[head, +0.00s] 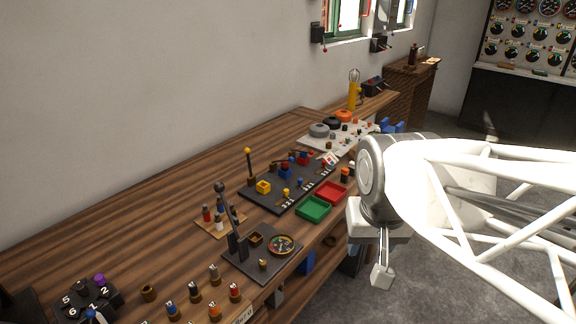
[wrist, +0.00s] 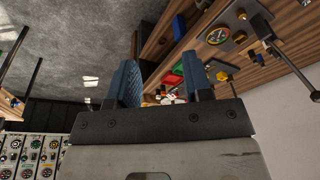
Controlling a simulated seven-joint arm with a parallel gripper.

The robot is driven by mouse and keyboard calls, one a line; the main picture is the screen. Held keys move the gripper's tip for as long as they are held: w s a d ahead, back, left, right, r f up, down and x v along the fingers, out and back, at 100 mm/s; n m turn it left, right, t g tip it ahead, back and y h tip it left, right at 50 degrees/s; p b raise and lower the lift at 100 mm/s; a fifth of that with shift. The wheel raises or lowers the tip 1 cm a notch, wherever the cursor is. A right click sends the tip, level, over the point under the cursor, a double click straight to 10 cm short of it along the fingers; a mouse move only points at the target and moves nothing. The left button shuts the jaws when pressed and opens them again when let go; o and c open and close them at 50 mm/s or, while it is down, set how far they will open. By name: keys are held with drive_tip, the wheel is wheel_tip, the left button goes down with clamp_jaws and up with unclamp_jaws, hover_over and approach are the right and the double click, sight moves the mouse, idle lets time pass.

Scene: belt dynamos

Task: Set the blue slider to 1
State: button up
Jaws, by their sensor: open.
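A dark panel (head: 262,199) lies on the wooden bench in the head view, with yellow, blue and red parts on it. A small blue knob (head: 300,183) near the panel's front edge looks like the blue slider, between a yellow knob (head: 286,193) and red parts; its setting is too small to read. My gripper (head: 382,274) hangs to the right of the panel, beyond the bench's front edge, apart from everything. In the wrist view its two blue fingers (wrist: 162,82) stand apart with nothing held. I cannot single out the blue slider there.
A green tray (head: 313,208) and a red tray (head: 331,192) lie between the panel and my gripper. A lever panel with a dial (head: 281,244) is nearer. Upright levers stand on the bench. A grey panel (head: 338,139) with round knobs is farther back.

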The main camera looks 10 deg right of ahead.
drive_tip(key=w+r+m, duration=0.2)
drive_tip(key=w+m, duration=0.4)
drive_tip(key=w, duration=0.7)
drive_tip(key=m+g, duration=0.3)
drive_tip(key=m, duration=1.3)
hover_over(300, 179)
drive_tip(key=f, duration=1.4)
drive_tip(key=shift+s+f, duration=0.3)
drive_tip(key=shift+f, duration=0.1)
drive_tip(key=shift+w+f, duration=0.25)
drive_tip(key=shift+f, duration=0.1)
drive_tip(key=shift+f, duration=3.8)
clamp_jaws()
